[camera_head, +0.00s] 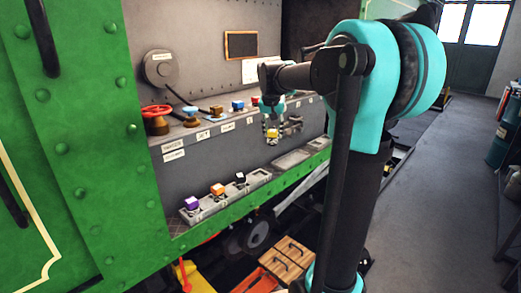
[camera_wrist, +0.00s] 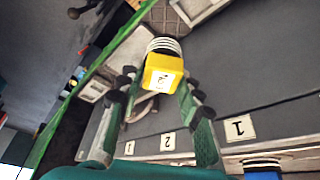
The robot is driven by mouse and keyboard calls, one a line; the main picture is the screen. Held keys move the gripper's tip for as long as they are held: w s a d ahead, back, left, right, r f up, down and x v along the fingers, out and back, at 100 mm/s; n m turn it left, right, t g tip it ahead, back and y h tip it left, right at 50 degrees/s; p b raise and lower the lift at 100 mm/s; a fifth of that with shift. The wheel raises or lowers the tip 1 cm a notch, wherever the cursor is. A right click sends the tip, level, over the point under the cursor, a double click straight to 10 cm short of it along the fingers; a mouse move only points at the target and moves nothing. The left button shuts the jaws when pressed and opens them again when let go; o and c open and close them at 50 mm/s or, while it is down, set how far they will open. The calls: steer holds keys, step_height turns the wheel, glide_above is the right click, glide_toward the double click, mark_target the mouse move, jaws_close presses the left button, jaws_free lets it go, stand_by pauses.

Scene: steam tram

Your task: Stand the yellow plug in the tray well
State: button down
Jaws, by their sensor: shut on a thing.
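The yellow plug (camera_head: 272,134) hangs in the air in my gripper (camera_head: 271,129), in front of the grey panel and above the lower ledge. In the wrist view the plug (camera_wrist: 163,72) has a yellow block with a small white label and a ribbed black-and-white end pointing away. The gripper fingers stand on both sides of it, shut on it. The long grey tray (camera_head: 258,177) lies on the lower ledge, to the left of and below the plug. Purple (camera_head: 193,203), orange (camera_head: 217,189) and black (camera_head: 240,178) plugs stand in it; its right end looks bare.
A shelf above holds a red handwheel (camera_head: 156,119), a blue plug (camera_head: 238,106) and other coloured plugs over white label plates. A shallow grey tray (camera_head: 291,159) lies right of the long tray. A wooden crate (camera_head: 287,253) stands below. The floor at right is open.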

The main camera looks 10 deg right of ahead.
steer(key=shift+w+a+f, duration=0.1)
steer(key=shift+a+f, duration=0.7)
steer(key=shift+f, duration=1.6)
steer(key=shift+w+a+f, duration=0.1)
steer(key=shift+a+f, duration=0.75)
steer(key=shift+f, duration=1.6)
steer(key=shift+a+f, duration=0.8)
steer(key=shift+f, duration=1.6)
steer(key=c, duration=1)
jaws_free()
steer(key=shift+o, duration=0.2)
steer(key=o, duration=0.7)
steer(key=shift+c, duration=0.2)
steer(key=shift+r, duration=0.9)
